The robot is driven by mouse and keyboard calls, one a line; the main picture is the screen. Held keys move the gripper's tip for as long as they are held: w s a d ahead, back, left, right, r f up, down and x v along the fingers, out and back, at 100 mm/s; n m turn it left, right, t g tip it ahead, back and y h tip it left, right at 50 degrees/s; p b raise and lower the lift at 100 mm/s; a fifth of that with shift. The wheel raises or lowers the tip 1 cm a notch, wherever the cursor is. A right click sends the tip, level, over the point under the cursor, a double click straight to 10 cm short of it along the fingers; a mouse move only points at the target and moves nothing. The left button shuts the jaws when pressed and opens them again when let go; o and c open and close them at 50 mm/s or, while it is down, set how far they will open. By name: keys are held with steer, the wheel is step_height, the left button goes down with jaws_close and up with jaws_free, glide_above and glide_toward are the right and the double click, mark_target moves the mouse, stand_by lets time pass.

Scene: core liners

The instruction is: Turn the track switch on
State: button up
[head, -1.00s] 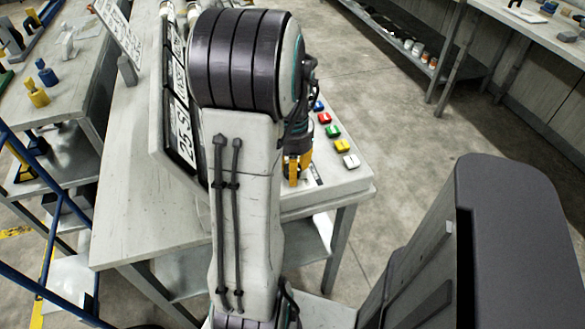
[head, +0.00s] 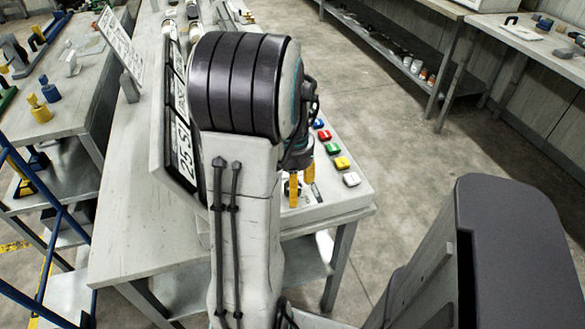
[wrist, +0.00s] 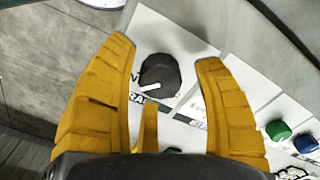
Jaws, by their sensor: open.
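The track switch (wrist: 160,76) is a dark rotary knob with a white pointer mark on a white panel in the wrist view. Its pointer aims to the lower left, near partly hidden lettering. My gripper (wrist: 165,54) is open, with its yellow fingers on either side of the knob and gaps visible between. I cannot tell how far the fingertips are above the panel. In the head view my gripper (head: 300,180) is over the near end of the control panel, partly behind my arm. The knob cannot be made out clearly there.
Coloured buttons, among them a red one (head: 324,135) and a white one (head: 351,179), line the panel's right side. A green button (wrist: 278,131) shows in the wrist view. Tilted sign boards (head: 178,130) stand left of my arm. Open floor (head: 385,125) lies to the right.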

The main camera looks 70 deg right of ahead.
step_height(320, 180, up, 11)
steer(key=shift+r, duration=0.15)
stand_by(0.4)
stand_by(0.7)
